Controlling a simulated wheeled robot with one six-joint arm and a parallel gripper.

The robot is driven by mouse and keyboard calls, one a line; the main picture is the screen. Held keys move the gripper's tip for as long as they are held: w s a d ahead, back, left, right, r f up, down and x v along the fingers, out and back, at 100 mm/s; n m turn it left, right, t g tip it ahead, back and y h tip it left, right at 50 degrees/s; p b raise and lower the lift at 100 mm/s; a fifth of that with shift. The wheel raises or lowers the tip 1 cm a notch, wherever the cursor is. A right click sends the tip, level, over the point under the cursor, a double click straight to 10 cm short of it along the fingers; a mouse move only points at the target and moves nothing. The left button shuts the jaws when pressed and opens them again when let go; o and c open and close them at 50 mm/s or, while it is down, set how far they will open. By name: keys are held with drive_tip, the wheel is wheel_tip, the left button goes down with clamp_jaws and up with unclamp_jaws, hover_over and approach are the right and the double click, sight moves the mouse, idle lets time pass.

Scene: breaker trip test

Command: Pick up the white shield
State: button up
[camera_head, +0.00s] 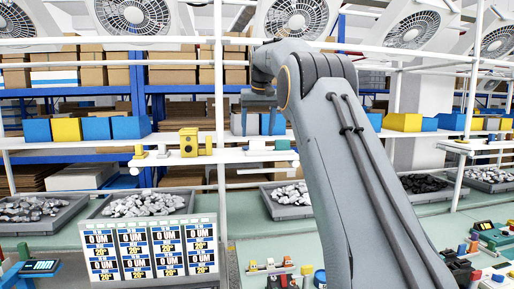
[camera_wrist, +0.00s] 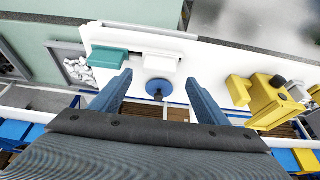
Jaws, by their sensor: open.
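The white shield seems to be the small white block (camera_wrist: 160,64) beside a teal block (camera_wrist: 117,56) on the white shelf in the wrist view. In the head view the white block (camera_head: 257,145) sits on the middle shelf, left of the teal piece. My gripper (camera_head: 257,128) hangs above that shelf and points down. In the wrist view my gripper (camera_wrist: 157,83) is open and empty, its two fingers apart. A round blue piece with a dark knob (camera_wrist: 158,88) shows between the fingers, close to the white block.
Yellow fixtures (camera_head: 188,142) stand to the left on the same shelf. Blue and yellow bins (camera_head: 66,130) line the shelf behind. Trays of grey rubble (camera_head: 145,205) and a sign panel (camera_head: 150,250) stand lower down. A white upright post (camera_head: 219,100) is left of my gripper.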

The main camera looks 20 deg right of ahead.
sight(257, 148)
drive_tip(key=shift+p+x, duration=1.5)
drive_tip(key=shift+x, duration=1.35)
drive_tip(key=shift+s+d, duration=0.1)
drive_tip(key=shift+s, duration=0.05)
drive_tip(key=c, duration=0.9)
